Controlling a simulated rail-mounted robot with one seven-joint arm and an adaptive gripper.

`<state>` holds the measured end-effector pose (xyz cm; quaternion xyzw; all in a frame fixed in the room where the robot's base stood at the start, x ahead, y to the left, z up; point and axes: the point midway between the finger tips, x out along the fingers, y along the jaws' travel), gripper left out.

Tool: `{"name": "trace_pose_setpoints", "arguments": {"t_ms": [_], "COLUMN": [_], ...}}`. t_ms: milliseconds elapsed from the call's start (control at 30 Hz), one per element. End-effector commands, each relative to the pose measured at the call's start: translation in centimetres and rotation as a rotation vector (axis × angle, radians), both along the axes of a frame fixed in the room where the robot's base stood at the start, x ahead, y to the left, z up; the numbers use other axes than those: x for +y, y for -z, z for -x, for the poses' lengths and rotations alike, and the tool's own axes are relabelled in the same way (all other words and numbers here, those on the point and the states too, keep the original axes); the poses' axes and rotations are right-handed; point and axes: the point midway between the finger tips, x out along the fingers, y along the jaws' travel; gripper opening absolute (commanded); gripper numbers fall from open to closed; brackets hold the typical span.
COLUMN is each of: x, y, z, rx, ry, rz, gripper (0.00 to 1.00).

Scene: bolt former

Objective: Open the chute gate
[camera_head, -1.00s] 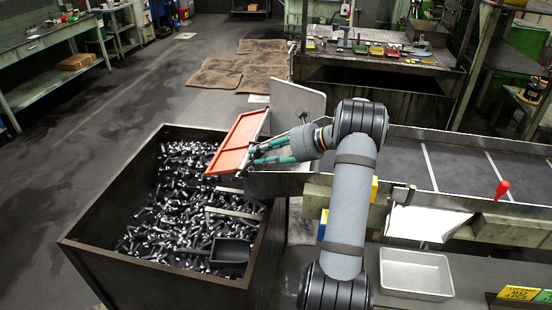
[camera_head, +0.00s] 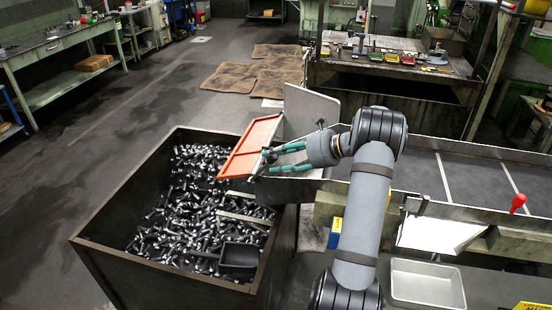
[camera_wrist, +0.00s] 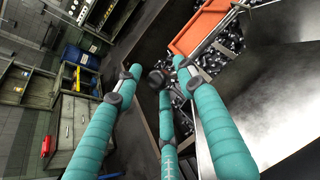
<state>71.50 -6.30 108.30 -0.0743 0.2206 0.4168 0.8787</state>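The chute gate, an orange panel (camera_head: 250,147), slants at the left end of the metal chute, above the bolt bin. In the wrist view the orange panel (camera_wrist: 200,28) is at the top, with a thin metal rod (camera_wrist: 218,40) along its near side.
A raised grey plate (camera_head: 311,110) stands behind the gate. The conveyor (camera_head: 460,180) runs right, with a red-knobbed lever (camera_head: 518,202). A metal tray (camera_head: 428,285) is below.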

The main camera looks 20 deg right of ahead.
Motion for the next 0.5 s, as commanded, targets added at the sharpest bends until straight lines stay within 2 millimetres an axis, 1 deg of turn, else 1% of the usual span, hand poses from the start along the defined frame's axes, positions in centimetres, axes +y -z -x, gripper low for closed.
{"name": "trace_pose_setpoints", "arguments": {"t_ms": [167,300,500], "x": [-2.4,-4.5,-6.9], "y": [-1.4,-2.8,-4.4], "z": [1.7,3.4,5.4], "rx": [-0.002,-0.003,-0.003], "ry": [0.005,0.005,0.004], "rz": [0.003,0.004,0.003], "gripper": [0.4,0.4,0.4]}}
